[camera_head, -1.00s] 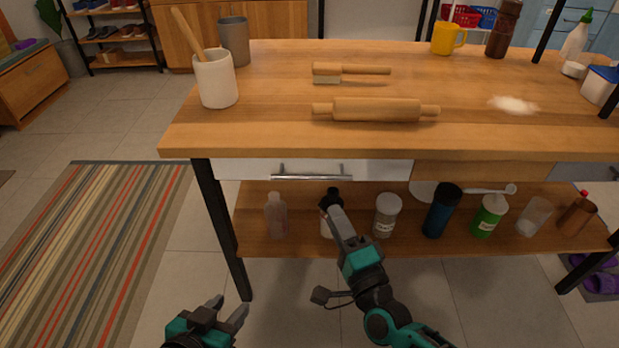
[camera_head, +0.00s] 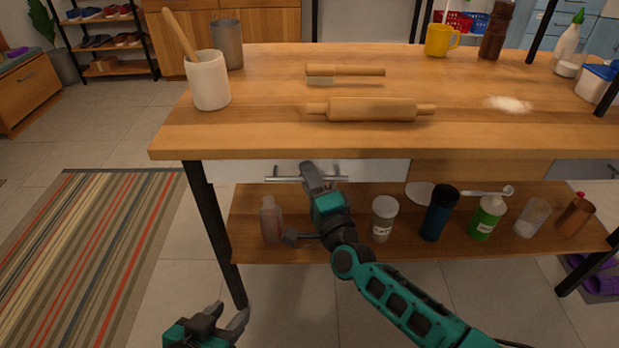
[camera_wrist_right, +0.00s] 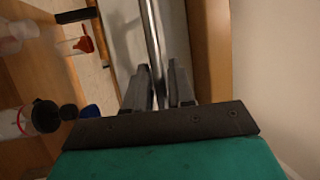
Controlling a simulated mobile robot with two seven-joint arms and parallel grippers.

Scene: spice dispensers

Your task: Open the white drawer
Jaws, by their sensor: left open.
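The white drawer (camera_head: 382,172) sits under the tabletop at the left and looks closed. Its silver bar handle (camera_head: 283,180) runs along its front; the bar also shows in the right wrist view (camera_wrist_right: 153,35). My right gripper (camera_head: 311,172) is at the handle and hides part of it. My left gripper (camera_head: 229,312) is open and empty, low in front of the table's left leg.
The table (camera_head: 480,140) holds a rolling pin (camera_head: 370,109), a brush (camera_head: 345,71) and a white crock (camera_head: 209,82). The lower shelf (camera_head: 300,250) carries several bottles and jars beneath my right gripper. The floor to the left has a striped rug (camera_head: 85,250).

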